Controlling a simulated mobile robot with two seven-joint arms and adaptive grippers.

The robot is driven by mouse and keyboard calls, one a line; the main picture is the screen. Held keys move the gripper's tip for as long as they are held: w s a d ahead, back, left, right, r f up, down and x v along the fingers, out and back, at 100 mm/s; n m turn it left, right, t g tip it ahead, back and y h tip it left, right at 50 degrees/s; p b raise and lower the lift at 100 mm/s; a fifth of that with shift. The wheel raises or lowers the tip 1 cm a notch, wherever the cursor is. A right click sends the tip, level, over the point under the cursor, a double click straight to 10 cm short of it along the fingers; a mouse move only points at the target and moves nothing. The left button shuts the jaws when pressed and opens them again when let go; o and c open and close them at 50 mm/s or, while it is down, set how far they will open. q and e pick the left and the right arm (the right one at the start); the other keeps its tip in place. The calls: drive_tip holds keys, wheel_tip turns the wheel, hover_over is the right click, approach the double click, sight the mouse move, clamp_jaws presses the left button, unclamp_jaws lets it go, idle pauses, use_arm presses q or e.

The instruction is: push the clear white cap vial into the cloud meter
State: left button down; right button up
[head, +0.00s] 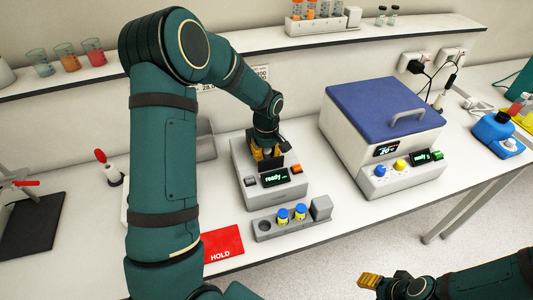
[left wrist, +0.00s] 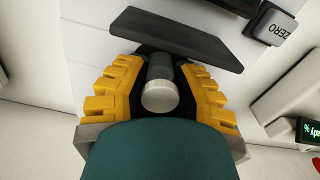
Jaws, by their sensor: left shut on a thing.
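The cloud meter (head: 243,190) is a light grey box on the bench with a green "ready" display. My left gripper (head: 267,158) points down over its top, behind the display. In the left wrist view the vial with the white cap (left wrist: 160,97) sits between the yellow fingers of my left gripper (left wrist: 160,92), which is shut on it. The vial's body beyond the cap looks grey and runs into a dark area at the meter's top; how deep it sits cannot be told. A dark flap (left wrist: 178,38) stands beside it. My right gripper (head: 370,282) is low at the right, away from the meter.
A grey rack (head: 292,230) with blue-capped vials stands in front of the meter. A red HOLD mat (head: 222,243) lies left of it. A large white device with a blue lid (head: 385,108) stands to the right. A shelf (head: 330,40) with samples runs behind.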

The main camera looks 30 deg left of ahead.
use_arm(q)
drive_tip(key=shift+f+b, duration=0.45)
drive_tip(key=shift+f, duration=0.1)
drive_tip(key=shift+s, duration=0.1)
drive_tip(key=c, duration=0.8)
unclamp_jaws()
drive_tip(key=shift+f, duration=0.1)
drive_tip(key=shift+o, duration=0.2)
wheel_tip(320, 180, up, 12)
drive_tip(key=shift+r, duration=0.15)
